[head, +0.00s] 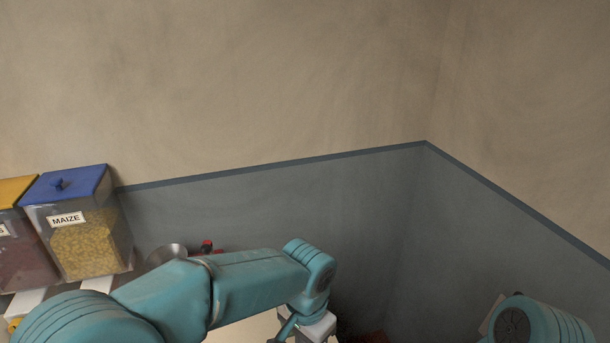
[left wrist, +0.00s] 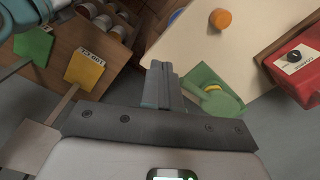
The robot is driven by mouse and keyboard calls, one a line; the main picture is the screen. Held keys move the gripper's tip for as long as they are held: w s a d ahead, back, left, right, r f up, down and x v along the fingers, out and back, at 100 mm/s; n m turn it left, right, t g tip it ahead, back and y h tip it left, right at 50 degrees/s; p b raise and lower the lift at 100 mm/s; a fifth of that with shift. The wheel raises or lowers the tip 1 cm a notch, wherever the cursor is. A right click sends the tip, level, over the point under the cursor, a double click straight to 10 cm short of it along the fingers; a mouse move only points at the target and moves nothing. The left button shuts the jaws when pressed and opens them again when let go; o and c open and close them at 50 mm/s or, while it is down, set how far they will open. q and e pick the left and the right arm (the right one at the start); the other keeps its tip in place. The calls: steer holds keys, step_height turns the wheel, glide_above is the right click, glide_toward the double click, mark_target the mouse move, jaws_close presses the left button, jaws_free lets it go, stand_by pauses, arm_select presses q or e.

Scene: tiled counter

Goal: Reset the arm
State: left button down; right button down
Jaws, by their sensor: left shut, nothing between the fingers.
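My left arm (head: 250,280) reaches in from the left in the head view, bent down at the wrist. The left gripper's fingers are mostly cut off by the bottom edge there. In the left wrist view the left gripper (left wrist: 161,68) shows its two fingers pressed together, with nothing between them. Part of my right arm (head: 545,322) shows at the lower right of the head view. Its gripper is out of view.
A clear maize bin (head: 90,245) with a blue lid stands at the left, beside a yellow-lidded bin (head: 22,250). The left wrist view shows a green piece (left wrist: 228,102), a red box (left wrist: 298,72), an orange round thing (left wrist: 220,18) and a yellow labelled card (left wrist: 85,70).

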arm_select(q)
steer(key=s+a+f+n+g+h, duration=0.1)
steer(key=s+a+f+n, duration=0.1)
steer(key=f, duration=0.6)
steer(key=s+a+f+n+h, duration=0.1)
steer(key=s+a+f+h, duration=0.15)
steer(key=f, duration=0.55)
steer(key=s+a+f+n+t+b, duration=0.1)
steer(key=s+a+f+n, duration=0.6)
steer(key=s+f, duration=0.4)
steer(key=shift+s+a+f, duration=0.15)
steer(key=shift+s+a, duration=0.25)
steer(key=shift+s, duration=0.2)
steer(key=shift+a+n+h, duration=0.1)
steer(key=shift+n+h, duration=0.15)
steer(key=shift+n, duration=0.05)
